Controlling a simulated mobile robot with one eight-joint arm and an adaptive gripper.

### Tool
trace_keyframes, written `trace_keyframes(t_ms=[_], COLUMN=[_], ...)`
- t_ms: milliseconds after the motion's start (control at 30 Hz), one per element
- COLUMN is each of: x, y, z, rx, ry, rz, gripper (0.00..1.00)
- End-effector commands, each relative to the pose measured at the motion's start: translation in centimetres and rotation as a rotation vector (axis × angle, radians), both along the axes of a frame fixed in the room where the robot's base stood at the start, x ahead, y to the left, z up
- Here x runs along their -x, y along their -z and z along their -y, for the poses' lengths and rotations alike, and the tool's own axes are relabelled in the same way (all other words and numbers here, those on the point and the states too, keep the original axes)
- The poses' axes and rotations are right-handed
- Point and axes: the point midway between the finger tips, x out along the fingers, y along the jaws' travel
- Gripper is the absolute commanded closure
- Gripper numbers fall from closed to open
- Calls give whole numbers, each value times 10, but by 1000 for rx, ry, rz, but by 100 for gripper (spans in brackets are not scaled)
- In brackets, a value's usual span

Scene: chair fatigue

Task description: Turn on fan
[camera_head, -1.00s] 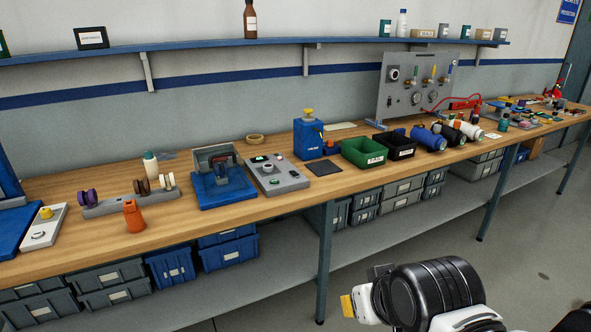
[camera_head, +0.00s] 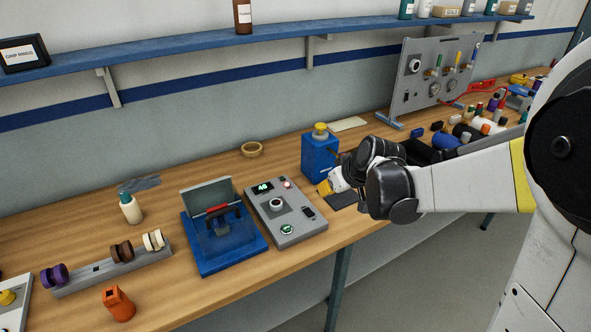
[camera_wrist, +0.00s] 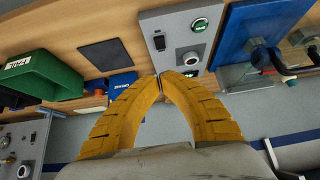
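No fan that I can make out shows in either view. A grey control box (camera_head: 301,231) lies on the bench, with a lit green display, a red light, a round knob (camera_head: 276,204), a black rocker switch (camera_head: 308,212) and a green button (camera_head: 287,229). The wrist view shows part of the box (camera_wrist: 174,18), with its switch (camera_wrist: 158,42), knob (camera_wrist: 190,59) and green button (camera_wrist: 199,25). My gripper (camera_head: 324,187) is right of the box, near the blue bottle-shaped unit. Its yellow fingers (camera_wrist: 160,76) meet at the tips and hold nothing.
A blue fixture (camera_head: 225,252) stands left of the control box. The blue unit with a yellow top (camera_head: 320,158) stands behind my gripper. A green bin (camera_wrist: 40,74) shows in the wrist view.

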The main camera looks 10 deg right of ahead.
Motion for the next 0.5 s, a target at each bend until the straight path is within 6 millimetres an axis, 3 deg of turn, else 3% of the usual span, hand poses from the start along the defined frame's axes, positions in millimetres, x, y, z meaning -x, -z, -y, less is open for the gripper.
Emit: trace_keyframes(t_ms=[500], x=[-7], y=[5], z=[0], rx=[0], ry=[-7], rz=[2], gripper=[100])
